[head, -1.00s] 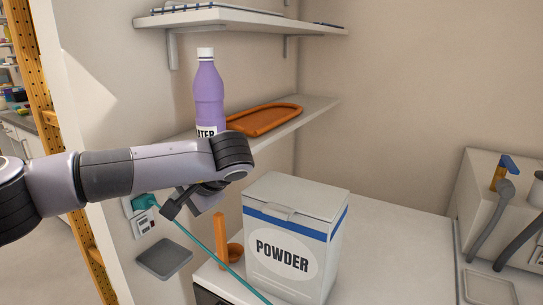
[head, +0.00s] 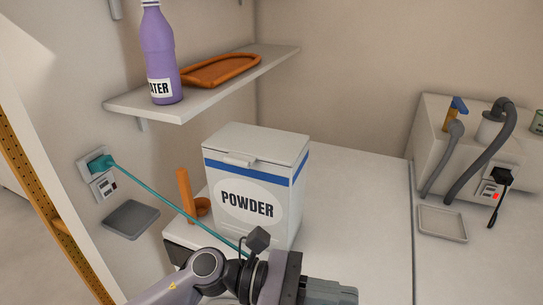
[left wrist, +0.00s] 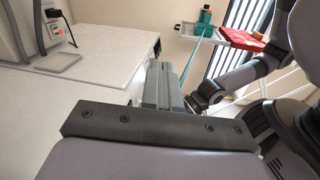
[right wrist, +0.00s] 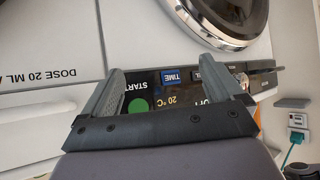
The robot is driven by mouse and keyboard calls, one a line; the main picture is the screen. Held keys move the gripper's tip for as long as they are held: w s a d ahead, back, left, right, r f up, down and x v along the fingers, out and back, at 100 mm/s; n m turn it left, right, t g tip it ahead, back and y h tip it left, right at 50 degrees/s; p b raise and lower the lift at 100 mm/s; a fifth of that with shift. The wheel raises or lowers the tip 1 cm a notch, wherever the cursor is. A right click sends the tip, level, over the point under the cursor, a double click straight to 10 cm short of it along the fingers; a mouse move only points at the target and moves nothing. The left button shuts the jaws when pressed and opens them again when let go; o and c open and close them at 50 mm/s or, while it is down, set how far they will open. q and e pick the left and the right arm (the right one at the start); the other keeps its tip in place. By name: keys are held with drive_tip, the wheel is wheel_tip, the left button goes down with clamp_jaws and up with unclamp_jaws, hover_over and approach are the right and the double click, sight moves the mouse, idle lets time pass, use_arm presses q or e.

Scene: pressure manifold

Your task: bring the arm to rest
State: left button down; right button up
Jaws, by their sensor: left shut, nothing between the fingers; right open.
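My left arm enters the head view from the bottom edge, with its gripper (head: 345,293) low over the white counter (head: 365,225), in front of the powder box, pointing right. In the left wrist view its fingers (left wrist: 165,85) are together, with nothing between them. My right gripper shows only in the right wrist view (right wrist: 165,90). Its fingers are spread and empty, before a dark control panel (right wrist: 178,92) with a green START button and a TIME key. I cannot tell whether they touch the panel.
The powder box (head: 247,205) stands on the counter beside an orange holder (head: 186,195). A teal cable (head: 165,190) runs from the wall socket past the box. A purple bottle (head: 160,60) and orange tray (head: 222,70) are on the shelf. A hosed unit (head: 432,150) stands at right.

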use_arm(q)
drive_tip(key=w+a+f+n+t+y, duration=0.2)
drive_tip(key=w+a+n+t, duration=0.15)
drive_tip(key=n+t, duration=0.55)
drive_tip(key=w+a+f+n+t+y, duration=0.15)
drive_tip(key=a+n+t, duration=0.3)
drive_tip(key=n, duration=0.95)
drive_tip(key=w+a+f+n+t+y, duration=0.1)
drive_tip(key=w+a+f+n+t, duration=0.15)
drive_tip(key=a+n+t, duration=0.6)
drive_tip(key=s+a+f+n+g+y, duration=0.4)
drive_tip(key=s+a+f+n+y, duration=0.1)
drive_tip(key=f+n, duration=0.5)
drive_tip(key=s+a+f+n+g+y, duration=0.3)
drive_tip(key=s+a+f+n+y, duration=0.3)
drive_tip(key=f+n, duration=0.4)
drive_tip(key=s+a+n, duration=0.1)
drive_tip(key=a+n, duration=0.1)
drive_tip(key=n, duration=0.1)
drive_tip(key=shift+f+n+g, duration=0.25)
drive_tip(key=shift+n+g, duration=0.1)
drive_tip(key=shift+g, duration=0.05)
